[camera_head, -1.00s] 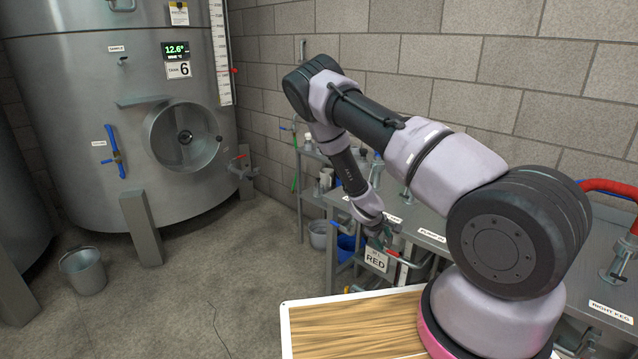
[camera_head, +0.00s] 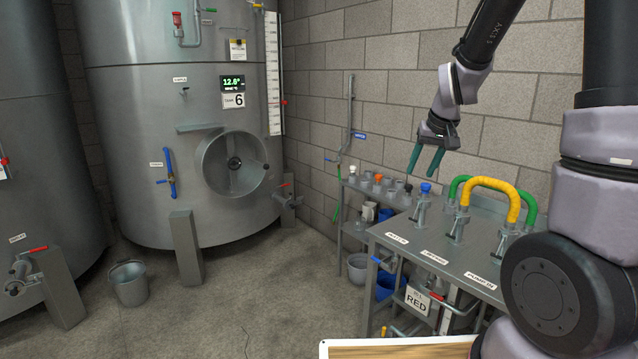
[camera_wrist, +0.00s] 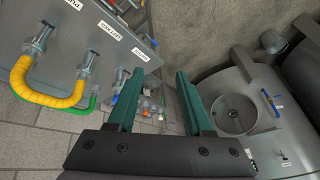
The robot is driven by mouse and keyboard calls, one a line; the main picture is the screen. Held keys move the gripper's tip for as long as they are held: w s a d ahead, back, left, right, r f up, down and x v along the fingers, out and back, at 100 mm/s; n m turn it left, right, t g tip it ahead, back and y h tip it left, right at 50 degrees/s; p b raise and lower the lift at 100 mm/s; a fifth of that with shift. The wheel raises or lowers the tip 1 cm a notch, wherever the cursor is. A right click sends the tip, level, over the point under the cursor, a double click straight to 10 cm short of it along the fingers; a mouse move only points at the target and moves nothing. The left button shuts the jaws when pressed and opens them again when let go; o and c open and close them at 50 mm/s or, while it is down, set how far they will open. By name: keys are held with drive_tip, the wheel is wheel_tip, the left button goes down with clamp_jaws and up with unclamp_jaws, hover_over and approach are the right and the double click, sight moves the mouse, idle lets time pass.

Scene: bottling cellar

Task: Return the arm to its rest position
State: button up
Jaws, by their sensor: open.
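My gripper (camera_head: 427,160) is open, its two green fingers apart with nothing between them. In the head view it hangs in the air in front of the block wall, above the back of the steel bench (camera_head: 400,240). The arm is raised on the right side of the picture. In the wrist view the gripper (camera_wrist: 157,98) also shows empty, with the bench to its left and the tank (camera_wrist: 250,115) to its right.
Yellow (camera_head: 497,187) and green hoses arch over valves on the bench. A blue-topped fitting (camera_head: 424,195) stands below the gripper. Tank 6 (camera_head: 130,110) and a bucket (camera_head: 128,283) stand left. The floor between is clear.

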drive_tip(key=s+r+m+t, duration=0.1)
drive_tip(key=s+r, duration=0.6)
drive_tip(key=s, duration=0.4)
drive_tip(key=s+a+r+m+t, duration=0.1)
drive_tip(key=s+r+m, duration=0.1)
drive_tip(key=s+r, duration=0.6)
drive_tip(key=s, duration=0.3)
drive_tip(key=shift+a+r+y, duration=0.15)
drive_tip(key=shift+y, duration=0.25)
